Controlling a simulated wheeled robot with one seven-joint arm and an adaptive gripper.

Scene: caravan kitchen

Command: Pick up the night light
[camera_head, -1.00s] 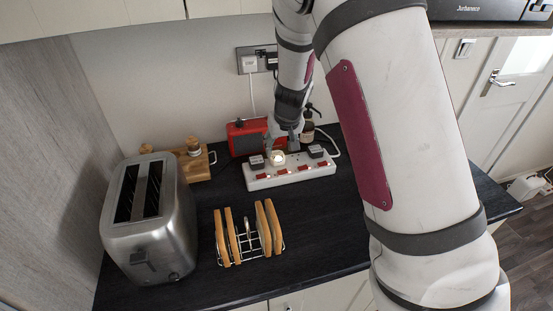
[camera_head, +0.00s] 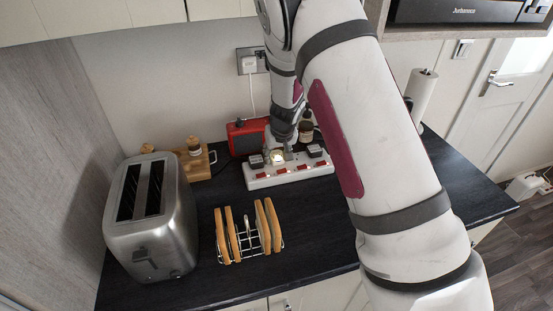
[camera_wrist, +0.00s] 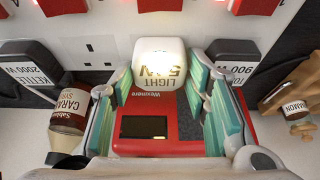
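The night light (camera_wrist: 158,62) is a small white glowing block with "LIGHT 5 W" lettering, plugged into the white power strip (camera_wrist: 85,45). In the head view the night light (camera_head: 277,156) glows on the strip (camera_head: 290,178), between dark plugs. My gripper (camera_wrist: 163,92) is open, with its green-padded fingers on either side of the night light's near part. A gap shows on the right; whether the left finger touches cannot be told. In the head view my gripper (camera_head: 280,143) is just above and behind the light and partly hides it.
A dark kettle plug (camera_wrist: 28,68) and another dark plug (camera_wrist: 237,62) flank the light. A red device (camera_head: 247,137) and a syrup bottle (camera_wrist: 70,105) stand behind the strip. A toaster (camera_head: 150,220) and toast rack (camera_head: 249,242) stand in front.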

